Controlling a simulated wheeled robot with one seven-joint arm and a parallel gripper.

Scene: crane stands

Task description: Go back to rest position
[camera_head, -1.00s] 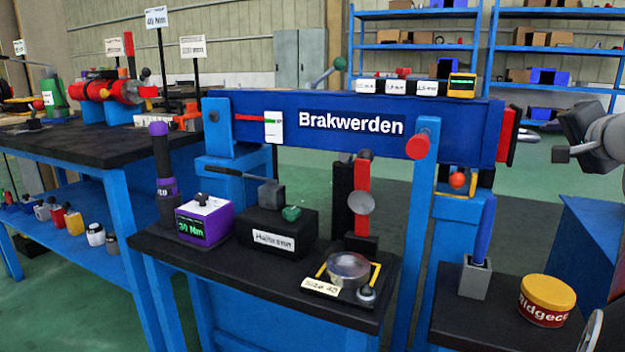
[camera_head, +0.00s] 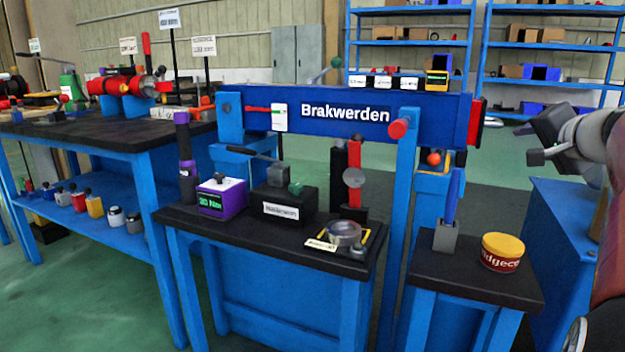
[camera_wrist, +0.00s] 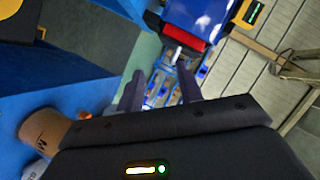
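My gripper (camera_head: 538,140) is at the right edge of the head view, beside the red end of the blue Brakwerden crane beam (camera_head: 440,118) and apart from it. In the wrist view my gripper (camera_wrist: 160,88) shows two dark fingers standing apart with nothing held between them. The wrist view is tilted and looks past the fingers toward blue shelves (camera_wrist: 165,85). My arm comes in from the right edge of the head view.
A black-topped table (camera_head: 280,240) in front of the crane holds a purple torque box (camera_head: 221,198), a black box and a round dish. A yellow-lidded tin (camera_head: 502,252) stands on the right stand. A long workbench (camera_head: 100,135) is at left. Green floor shows at lower left.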

